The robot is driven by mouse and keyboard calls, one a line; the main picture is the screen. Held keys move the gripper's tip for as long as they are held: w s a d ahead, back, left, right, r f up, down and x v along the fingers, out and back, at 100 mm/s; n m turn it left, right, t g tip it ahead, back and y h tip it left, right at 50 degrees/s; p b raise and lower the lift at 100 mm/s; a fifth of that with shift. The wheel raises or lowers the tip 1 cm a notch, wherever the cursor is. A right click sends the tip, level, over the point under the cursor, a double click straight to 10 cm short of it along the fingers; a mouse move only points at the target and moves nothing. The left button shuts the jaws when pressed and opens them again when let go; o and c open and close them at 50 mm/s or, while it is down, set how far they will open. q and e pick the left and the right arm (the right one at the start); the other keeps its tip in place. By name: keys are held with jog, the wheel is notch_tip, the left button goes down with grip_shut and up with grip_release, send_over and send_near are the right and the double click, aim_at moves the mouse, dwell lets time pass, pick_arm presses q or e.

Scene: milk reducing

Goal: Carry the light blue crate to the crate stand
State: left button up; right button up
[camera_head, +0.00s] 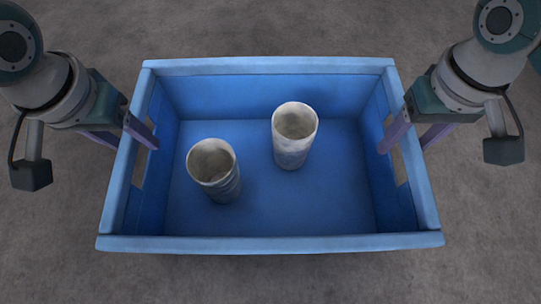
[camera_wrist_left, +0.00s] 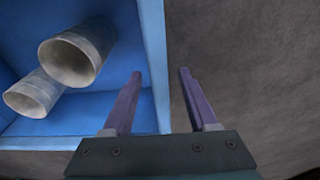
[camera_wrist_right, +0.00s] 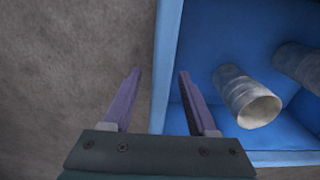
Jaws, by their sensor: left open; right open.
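The light blue crate (camera_head: 270,244) looks plain blue here and fills the middle of the head view. It holds two open, pale, worn cylinders, a left one (camera_head: 214,172) and a right one (camera_head: 294,136). My left gripper (camera_head: 130,138) is open at the crate's left wall, one finger inside and one outside. In the left wrist view its fingers (camera_wrist_left: 160,74) straddle the crate wall (camera_wrist_left: 154,60). My right gripper (camera_head: 400,140) is open at the right wall, placed the same way. In the right wrist view its fingers (camera_wrist_right: 159,74) straddle the wall (camera_wrist_right: 166,60). Contact with the walls cannot be told.
Bare grey-brown floor (camera_head: 270,28) surrounds the crate. No crate stand is in view. Both side walls have handle slots, and my arms stand close outside them.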

pick_arm(q)
grip_shut()
pick_arm(e)
grip_shut()
pick_arm(q)
jog(key=shift+r, duration=0.1)
pick_arm(e)
jog(key=shift+r, duration=0.1)
dwell(1.0)
